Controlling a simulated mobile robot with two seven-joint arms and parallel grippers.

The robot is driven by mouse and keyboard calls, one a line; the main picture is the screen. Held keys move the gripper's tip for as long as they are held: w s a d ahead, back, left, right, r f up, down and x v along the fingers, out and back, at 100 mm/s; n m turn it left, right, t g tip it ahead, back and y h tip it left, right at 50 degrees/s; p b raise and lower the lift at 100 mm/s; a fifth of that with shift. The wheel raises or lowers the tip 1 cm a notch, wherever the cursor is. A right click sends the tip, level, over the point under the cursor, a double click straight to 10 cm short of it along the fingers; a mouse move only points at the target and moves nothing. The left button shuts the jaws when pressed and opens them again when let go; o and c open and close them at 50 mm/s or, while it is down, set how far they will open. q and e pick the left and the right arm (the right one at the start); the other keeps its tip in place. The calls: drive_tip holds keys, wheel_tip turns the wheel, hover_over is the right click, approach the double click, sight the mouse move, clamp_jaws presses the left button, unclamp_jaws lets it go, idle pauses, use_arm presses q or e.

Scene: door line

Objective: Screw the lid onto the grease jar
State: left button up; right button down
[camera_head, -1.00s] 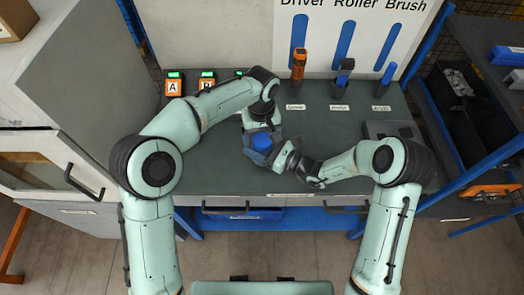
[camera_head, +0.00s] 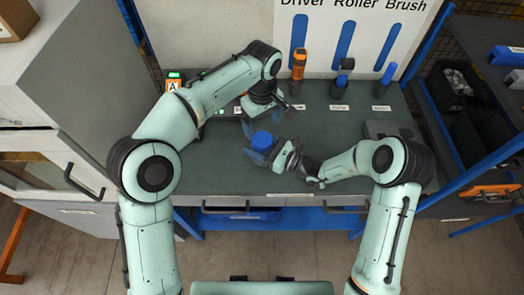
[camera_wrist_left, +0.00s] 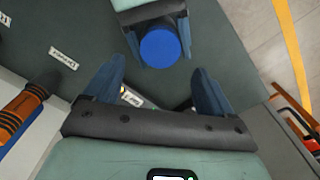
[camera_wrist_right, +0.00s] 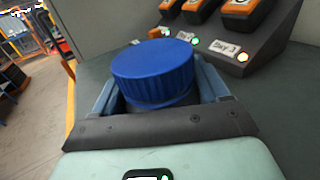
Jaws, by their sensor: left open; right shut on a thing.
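The blue ribbed lid (camera_wrist_right: 153,72) sits on the dark grease jar (camera_wrist_right: 155,108); in the right wrist view it looks slightly tilted, and I cannot tell how tight it is. The lid also shows from above in the head view (camera_head: 262,141) and the left wrist view (camera_wrist_left: 160,47). My right gripper (camera_head: 262,156) is shut on the jar, fingers on either side below the lid. My left gripper (camera_head: 270,117) is open and empty, behind and above the jar, apart from the lid. Its spread fingers show in the left wrist view (camera_wrist_left: 155,88). Most of the jar body is hidden.
An orange driver (camera_head: 299,66), a roller (camera_head: 342,82) and a brush (camera_head: 384,80) stand in holders along the bench's back. Orange units in labelled bays (camera_head: 173,84) are at back left, partly behind my left arm. The bench (camera_head: 215,170) is clear around the jar.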

sight(262, 139)
use_arm(q)
drive_tip(key=shift+r+n, duration=0.55)
drive_tip(key=shift+n, duration=0.45)
drive_tip(key=shift+f, duration=0.1)
drive_tip(key=shift+f, duration=3.95)
drive_tip(key=c, duration=1.1)
drive_tip(key=m, duration=0.6)
drive_tip(key=shift+m, duration=0.3)
drive_tip(key=o, duration=1.2)
drive_tip(key=shift+c, duration=0.2)
